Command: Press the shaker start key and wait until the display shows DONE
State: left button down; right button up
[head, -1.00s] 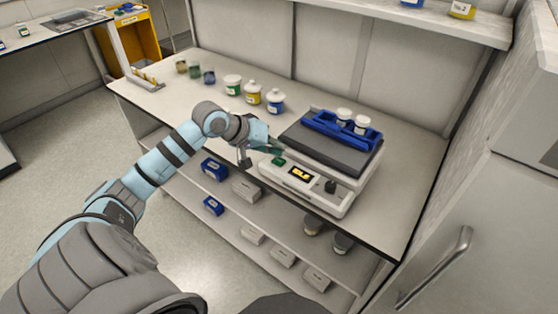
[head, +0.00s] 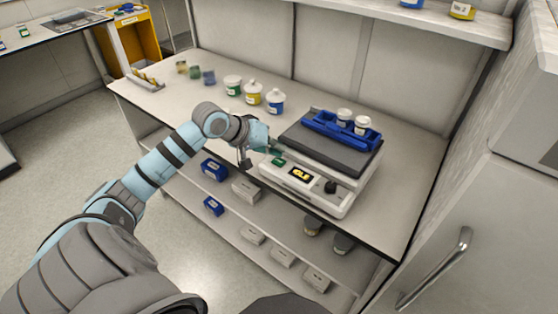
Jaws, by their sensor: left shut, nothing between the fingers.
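The shaker (head: 312,188) stands on the bench near its front edge, with a dark platform (head: 312,147) on top. A blue rack (head: 332,131) on the platform holds two white-capped jars (head: 362,124). The green start key (head: 278,161) is at the left of the shaker's front panel. The yellow-lit display (head: 300,174) is beside it; its text is too small to read surely. A dark knob (head: 330,187) is to its right. My left gripper (head: 272,150) is shut and empty, its tips close to the green key; I cannot tell if they touch it. My right gripper is not in view.
Three lidded jars, white-green (head: 233,85), yellow (head: 253,93) and blue (head: 275,101), stand behind my left gripper. Boxes and jars fill the shelf below. A tall cabinet with a handle (head: 435,268) bounds the right. The bench right of the shaker is clear.

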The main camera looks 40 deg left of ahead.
pick_arm(q)
jog(key=shift+f, duration=0.4)
